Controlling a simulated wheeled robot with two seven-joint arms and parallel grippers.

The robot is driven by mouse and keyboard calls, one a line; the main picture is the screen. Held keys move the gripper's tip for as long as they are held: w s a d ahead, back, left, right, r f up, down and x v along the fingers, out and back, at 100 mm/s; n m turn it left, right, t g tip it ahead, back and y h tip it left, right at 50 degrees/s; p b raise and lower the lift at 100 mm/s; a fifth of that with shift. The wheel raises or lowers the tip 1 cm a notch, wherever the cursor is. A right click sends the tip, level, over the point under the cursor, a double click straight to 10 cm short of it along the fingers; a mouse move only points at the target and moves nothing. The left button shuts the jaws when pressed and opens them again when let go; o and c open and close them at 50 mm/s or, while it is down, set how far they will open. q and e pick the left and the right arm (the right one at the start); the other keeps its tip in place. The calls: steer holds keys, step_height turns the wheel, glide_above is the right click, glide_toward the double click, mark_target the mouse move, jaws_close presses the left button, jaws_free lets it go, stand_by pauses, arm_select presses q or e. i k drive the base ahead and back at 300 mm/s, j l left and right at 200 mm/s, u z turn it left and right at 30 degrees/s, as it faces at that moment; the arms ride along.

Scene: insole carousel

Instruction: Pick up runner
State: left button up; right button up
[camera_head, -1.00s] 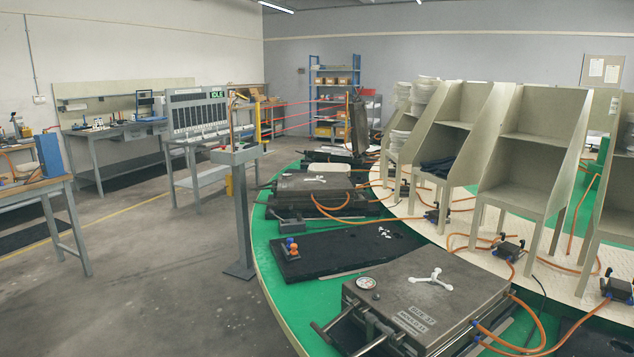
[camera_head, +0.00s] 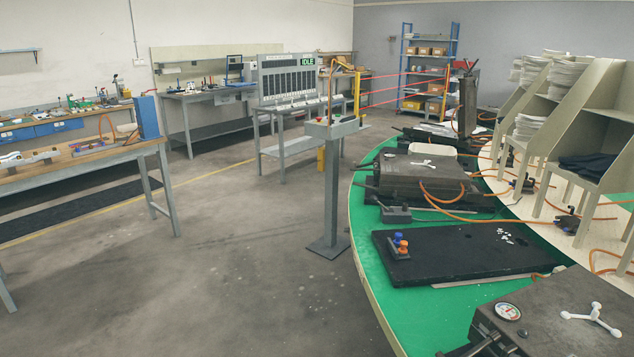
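No object in view is clearly marked as the runner. A white three-armed piece (camera_head: 594,319) lies on the closed grey mould (camera_head: 560,300) at the bottom right. A smaller white piece (camera_head: 424,163) lies on a farther grey mould (camera_head: 412,178). Several small white bits (camera_head: 508,238) lie on the black slab (camera_head: 450,262) on the green carousel rim (camera_head: 395,300). I cannot tell whether any of these is the runner. Neither of my grippers is in view.
A post with a box on top (camera_head: 330,128) stands left of the carousel. A workbench (camera_head: 80,168) with parts is at the left, and a display board reading IDLE (camera_head: 288,82) is behind. Shelf units (camera_head: 590,110) stand on the carousel. The grey floor between is open.

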mark_target(425, 161)
steer(key=i+j+u, duration=0.3)
steer(key=i, duration=0.4)
steer(key=i+u, duration=0.3)
steer(key=i, duration=0.4)
steer(key=i+j+z, duration=0.1)
steer(key=i+z, duration=0.3)
steer(key=i+j+z, duration=0.35)
steer(key=i, duration=0.25)
steer(key=i+j+z, duration=0.8)
steer(key=i+j, duration=0.05)
steer(key=j, duration=0.05)
